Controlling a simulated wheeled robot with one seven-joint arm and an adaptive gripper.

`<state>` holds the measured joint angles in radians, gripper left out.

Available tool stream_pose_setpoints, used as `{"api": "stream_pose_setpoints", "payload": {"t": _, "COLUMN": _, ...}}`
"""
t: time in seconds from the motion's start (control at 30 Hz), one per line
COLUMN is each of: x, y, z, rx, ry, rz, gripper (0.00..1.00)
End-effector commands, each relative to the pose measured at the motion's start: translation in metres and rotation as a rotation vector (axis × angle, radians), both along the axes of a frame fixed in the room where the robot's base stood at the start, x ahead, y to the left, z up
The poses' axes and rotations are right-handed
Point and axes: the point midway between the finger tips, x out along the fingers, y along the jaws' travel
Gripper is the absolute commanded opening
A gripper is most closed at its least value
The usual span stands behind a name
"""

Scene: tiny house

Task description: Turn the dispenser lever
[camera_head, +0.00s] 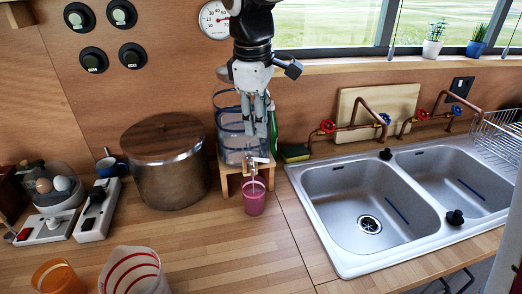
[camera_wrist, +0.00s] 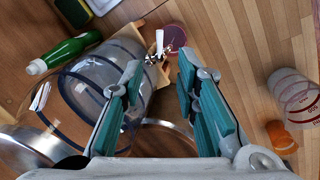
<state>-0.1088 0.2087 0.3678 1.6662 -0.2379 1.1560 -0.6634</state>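The dispenser (camera_head: 228,130) is a clear container with blue bands, standing on a small wooden stand beside the pot; it also shows in the wrist view (camera_wrist: 80,85). Its metal tap (camera_wrist: 168,52) carries a white lever (camera_wrist: 159,41), pointing toward the top of the wrist view. A pink cup (camera_head: 254,200) stands below the tap, also in the wrist view (camera_wrist: 176,36). My gripper (camera_head: 259,130) points down in front of the dispenser, above the tap. In the wrist view my gripper (camera_wrist: 160,72) has its fingers spread with nothing between them, apart from the lever.
A large lidded pot (camera_head: 168,170) stands left of the dispenser. A green bottle (camera_wrist: 64,52) and a sponge (camera_head: 294,152) are close by on the right. The double sink (camera_head: 345,262) lies further right. A striped cup (camera_head: 133,272) and an orange cup (camera_head: 58,278) stand in front.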

Motion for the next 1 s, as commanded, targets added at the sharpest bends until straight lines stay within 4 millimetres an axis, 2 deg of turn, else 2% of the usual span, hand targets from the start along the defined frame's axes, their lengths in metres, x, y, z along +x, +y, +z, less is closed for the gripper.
{"api": "stream_pose_setpoints", "payload": {"t": 0.03, "x": 0.001, "y": -0.001, "z": -0.012, "rx": -0.002, "ry": 0.005, "rz": -0.001, "gripper": 0.29}}
{"api": "stream_pose_setpoints", "payload": {"t": 0.3, "x": 0.011, "y": -0.005, "z": -0.063, "rx": -0.002, "ry": 0.004, "rz": -0.001, "gripper": 0.29}}
{"api": "stream_pose_setpoints", "payload": {"t": 0.5, "x": 0.017, "y": -0.007, "z": -0.091, "rx": -0.001, "ry": 0.002, "rz": 0.0, "gripper": 0.29}}
{"api": "stream_pose_setpoints", "payload": {"t": 0.7, "x": 0.019, "y": -0.007, "z": -0.102, "rx": -0.001, "ry": 0.0, "rz": -0.001, "gripper": 0.29}}
{"api": "stream_pose_setpoints", "payload": {"t": 0.97, "x": 0.019, "y": -0.007, "z": -0.103, "rx": 0.0, "ry": 0.0, "rz": -0.001, "gripper": 0.29}}
{"api": "stream_pose_setpoints", "payload": {"t": 1.0, "x": 0.019, "y": -0.007, "z": -0.103, "rx": 0.0, "ry": 0.0, "rz": 0.0, "gripper": 0.24}}
